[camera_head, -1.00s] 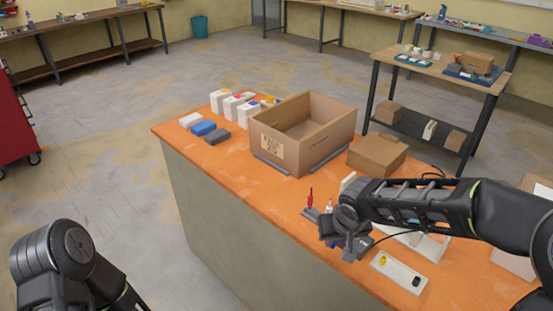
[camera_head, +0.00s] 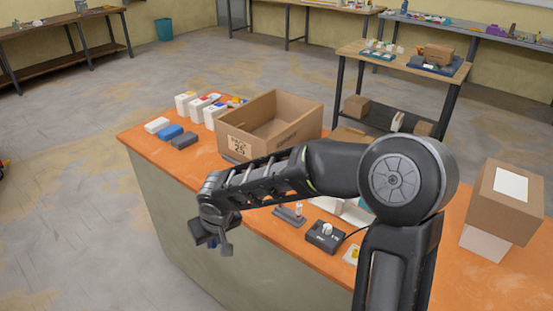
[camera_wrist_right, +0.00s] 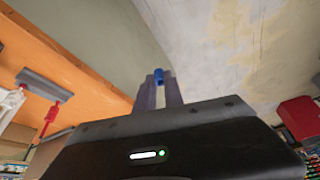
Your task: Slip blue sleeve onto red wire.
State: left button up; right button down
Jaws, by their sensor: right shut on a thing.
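My right gripper (camera_head: 222,244) hangs beyond the table's front edge, above the floor, in the head view. In the right wrist view the gripper (camera_wrist_right: 158,92) is shut on a small blue sleeve (camera_wrist_right: 158,75), whose end shows between the fingertips. The red wire (camera_wrist_right: 50,118) stands apart from the sleeve, at the left of the wrist view, by a grey holder (camera_wrist_right: 43,83) on the orange table. In the head view my right arm hides the red wire; part of the grey holder (camera_head: 287,215) shows. My left gripper is not in view.
An open cardboard box (camera_head: 240,147) stands on the table, with white and blue boxes (camera_head: 170,131) left of it. A black device with a white knob (camera_head: 322,238) sits near the front edge. A brown carton (camera_head: 505,203) stands at the right.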

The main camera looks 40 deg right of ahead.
jog(key=w+d+r+m+p, duration=0.1)
jog(key=d+r+p, duration=0.1)
jog(key=d+r, duration=0.2)
jog(key=w+d+r+p, duration=0.1)
jog(key=d+r, duration=0.3)
jog(key=d, duration=0.7)
jog(key=w+d+r+m+h+p, duration=0.1)
jog(key=d+r+p, duration=0.3)
jog(key=d, duration=0.4)
jog(key=shift+w+r+m, duration=0.15)
jog(key=shift+r+m, duration=0.15)
jog(key=shift+r, duration=0.1)
jog(key=shift+f, duration=0.1)
jog(key=shift+f+b, duration=1.95)
jog(key=shift+f, duration=0.75)
jog(key=shift+r, duration=0.2)
jog(key=shift+f+b, duration=0.4)
jog(key=shift+f+b, duration=1.05)
jog(key=shift+f, duration=0.25)
